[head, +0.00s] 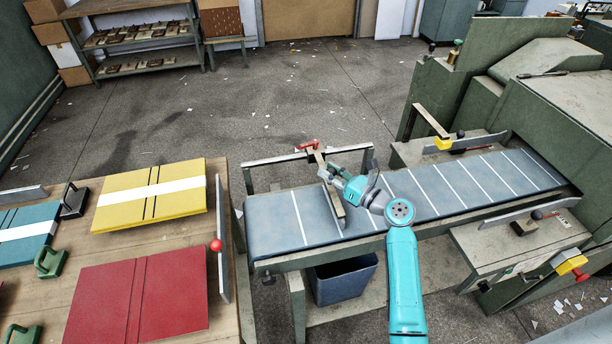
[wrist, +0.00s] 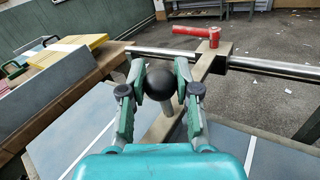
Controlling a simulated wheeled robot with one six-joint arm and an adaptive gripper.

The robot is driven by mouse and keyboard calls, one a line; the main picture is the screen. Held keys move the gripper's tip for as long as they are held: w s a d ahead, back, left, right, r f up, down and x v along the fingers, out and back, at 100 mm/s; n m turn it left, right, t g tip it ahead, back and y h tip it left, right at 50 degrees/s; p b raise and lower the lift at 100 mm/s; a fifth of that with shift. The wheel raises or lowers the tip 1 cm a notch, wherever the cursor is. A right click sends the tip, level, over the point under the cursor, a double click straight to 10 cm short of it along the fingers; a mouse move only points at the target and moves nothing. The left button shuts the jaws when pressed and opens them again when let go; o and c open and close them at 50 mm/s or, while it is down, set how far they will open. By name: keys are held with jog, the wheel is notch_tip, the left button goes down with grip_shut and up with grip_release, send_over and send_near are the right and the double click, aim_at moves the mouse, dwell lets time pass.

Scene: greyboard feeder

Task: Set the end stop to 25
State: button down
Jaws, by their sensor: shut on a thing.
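The end stop (head: 318,160) is a beige bar reaching over the blue belt from a steel rail, with a grey plate (head: 332,208) standing across the belt. Its red clamp lever (head: 307,144) sits on top at the rail end; the lever also shows in the wrist view (wrist: 203,32), lying across the bar. My gripper (head: 346,186) is at the bar's near part. In the wrist view my gripper (wrist: 160,88) is shut on a black ball knob (wrist: 158,78) on a pale stem. No scale or number can be read in either view.
The belt (head: 270,222) with white cross lines runs right into a green machine (head: 540,90). A wooden table (head: 225,315) on the left holds yellow (head: 150,215), red (head: 140,300) and teal boards (head: 30,250). A blue bin (head: 344,283) stands under the belt.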

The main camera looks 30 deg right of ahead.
jog(key=shift+s+d, duration=0.25)
jog(key=shift+d, duration=0.5)
jog(key=shift+s+d, duration=0.25)
jog(key=shift+d, duration=0.45)
jog(key=c, duration=0.8)
grip_release()
jog(key=v, duration=1.2)
jog(key=shift+s, duration=0.1)
